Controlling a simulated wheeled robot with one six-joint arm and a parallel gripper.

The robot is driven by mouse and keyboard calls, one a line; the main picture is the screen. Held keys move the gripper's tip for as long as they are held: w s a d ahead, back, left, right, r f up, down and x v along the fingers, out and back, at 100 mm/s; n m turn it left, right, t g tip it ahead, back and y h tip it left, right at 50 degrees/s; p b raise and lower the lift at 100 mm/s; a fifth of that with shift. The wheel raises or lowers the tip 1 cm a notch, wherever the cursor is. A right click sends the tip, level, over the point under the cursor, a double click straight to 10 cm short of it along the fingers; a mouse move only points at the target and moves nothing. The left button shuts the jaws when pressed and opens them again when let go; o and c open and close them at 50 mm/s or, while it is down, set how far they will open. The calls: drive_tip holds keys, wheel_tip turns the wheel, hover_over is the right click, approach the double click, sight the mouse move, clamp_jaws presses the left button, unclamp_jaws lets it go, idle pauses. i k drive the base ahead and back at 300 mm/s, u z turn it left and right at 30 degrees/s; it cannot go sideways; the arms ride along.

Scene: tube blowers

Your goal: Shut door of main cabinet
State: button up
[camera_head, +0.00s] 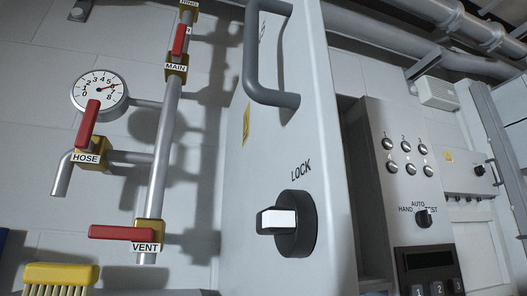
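The main cabinet's light grey door (262,165) fills the middle of the head view, tilted in the picture. It stands open, with its right edge toward me and a dark gap beside that edge. A grey bar handle (271,97) is on its upper part. Below is a round black knob (303,229) marked LOCK, with a pale grip bar pointing left. The door's top and bottom are cut off by the frame. My gripper is not in view.
Right of the door, a panel (388,215) carries several round buttons, a HAND/AUTO/TEST selector (424,218) and a keypad (430,272). On the left are pipes, a gauge (98,92) and red-handled valves (122,233). A yellow brush (61,274) is at bottom left.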

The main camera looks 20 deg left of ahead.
sight(289, 134)
drive_tip(key=z, duration=0.55)
drive_tip(key=k, duration=1.25)
drive_tip(key=u, duration=0.55)
